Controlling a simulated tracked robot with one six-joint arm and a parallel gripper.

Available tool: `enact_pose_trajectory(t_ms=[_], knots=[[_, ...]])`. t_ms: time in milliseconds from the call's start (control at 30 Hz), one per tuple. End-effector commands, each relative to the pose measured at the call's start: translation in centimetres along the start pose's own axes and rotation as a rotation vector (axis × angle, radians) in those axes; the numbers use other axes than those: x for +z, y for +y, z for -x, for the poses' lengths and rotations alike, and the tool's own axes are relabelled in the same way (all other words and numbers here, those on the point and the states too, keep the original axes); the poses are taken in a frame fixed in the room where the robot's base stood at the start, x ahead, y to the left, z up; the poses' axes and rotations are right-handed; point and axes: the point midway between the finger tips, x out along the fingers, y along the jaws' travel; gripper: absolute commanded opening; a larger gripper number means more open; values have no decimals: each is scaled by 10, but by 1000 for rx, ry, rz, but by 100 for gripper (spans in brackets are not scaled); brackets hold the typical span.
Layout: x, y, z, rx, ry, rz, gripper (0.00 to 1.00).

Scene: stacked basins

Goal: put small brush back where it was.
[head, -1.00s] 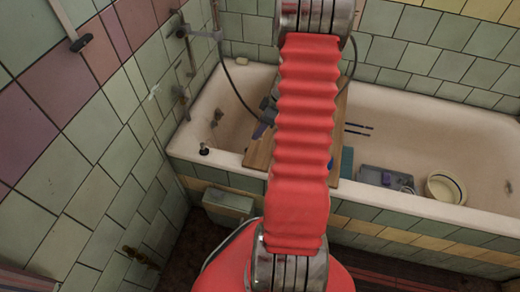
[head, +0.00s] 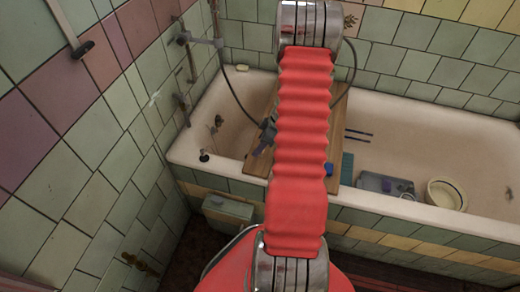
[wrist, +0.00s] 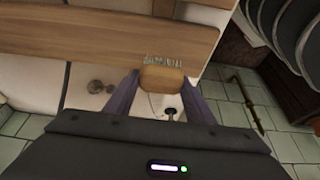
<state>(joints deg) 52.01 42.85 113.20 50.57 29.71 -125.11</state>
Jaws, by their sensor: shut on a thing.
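My gripper (head: 262,146) is over the left part of the wooden board (head: 258,164) that lies across the bathtub. In the wrist view, the purple fingers of my gripper (wrist: 161,92) are shut on the small brush (wrist: 162,79), a rounded wooden block with pale bristles. The bristles point toward the board (wrist: 110,35) and appear close to its edge; I cannot tell if they touch it. In the head view the brush cannot be made out, and my red arm covers the middle of the board.
A blue item (head: 329,169) shows at the board's right side. A grey tray (head: 375,184) and a cream basin (head: 446,194) are farther right in the bathtub (head: 440,145). A tiled wall (head: 90,130) stands at left.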

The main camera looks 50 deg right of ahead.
Motion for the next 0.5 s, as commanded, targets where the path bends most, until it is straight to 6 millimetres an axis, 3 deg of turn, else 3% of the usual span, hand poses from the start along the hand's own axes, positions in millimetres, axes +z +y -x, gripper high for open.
enact_pose_trajectory(t_ms=[300, 500], knots=[[13, 0, -30, -1, 0, -2, 24], [14, 0, -32, 0, 0, 0, 24]])
